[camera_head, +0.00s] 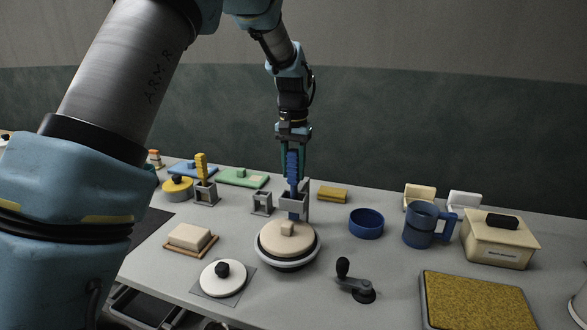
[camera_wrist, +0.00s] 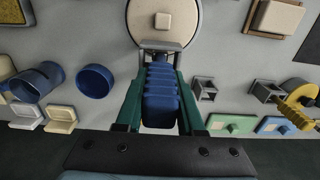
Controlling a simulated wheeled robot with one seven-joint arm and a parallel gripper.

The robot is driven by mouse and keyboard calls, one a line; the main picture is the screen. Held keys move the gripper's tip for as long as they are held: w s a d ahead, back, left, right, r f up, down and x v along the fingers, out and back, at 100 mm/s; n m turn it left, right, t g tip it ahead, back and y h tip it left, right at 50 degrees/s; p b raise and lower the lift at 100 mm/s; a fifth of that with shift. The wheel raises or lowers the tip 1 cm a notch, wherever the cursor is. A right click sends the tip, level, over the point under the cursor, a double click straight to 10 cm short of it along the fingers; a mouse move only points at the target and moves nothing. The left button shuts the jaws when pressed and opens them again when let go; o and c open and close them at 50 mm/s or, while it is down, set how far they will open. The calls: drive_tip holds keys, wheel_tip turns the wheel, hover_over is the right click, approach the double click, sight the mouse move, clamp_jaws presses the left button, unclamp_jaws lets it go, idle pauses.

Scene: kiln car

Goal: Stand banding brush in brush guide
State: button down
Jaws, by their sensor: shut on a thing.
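The banding brush has a blue ribbed handle (camera_head: 292,163); the handle also fills the space between my fingers in the wrist view (camera_wrist: 161,98). My gripper (camera_head: 293,152) points down and is shut on this handle, with a green finger on each side. The grey brush guide (camera_head: 297,199) is right below my gripper, behind the round cream-lidded pot. The brush is upright and lines up with the guide; blue shows above and below its grey collar. The brush's lower tip is hidden behind the pot, so I cannot tell whether it rests on the bench.
The cream-lidded pot (camera_head: 287,242) stands close in front. An empty grey holder (camera_head: 262,203) and another with a yellow ribbed handle (camera_head: 201,166) are to the left. A blue bowl (camera_head: 366,223) and blue mug (camera_head: 421,225) are to the right. A black crank (camera_head: 354,281) lies in front.

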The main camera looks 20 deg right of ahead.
sight(293, 150)
drive_tip(key=shift+f, duration=0.35)
idle(0.3)
drive_tip(key=shift+c, duration=2.2)
unclamp_jaws()
drive_tip(key=shift+r, duration=0.1)
drive_tip(key=shift+r+p, duration=2.85)
drive_tip(key=shift+r, duration=1.05)
drive_tip(key=shift+r, duration=0.15)
wheel_tip(293, 150, up, 10)
drive_tip(key=b, duration=0.3)
drive_tip(key=shift+r, duration=0.25)
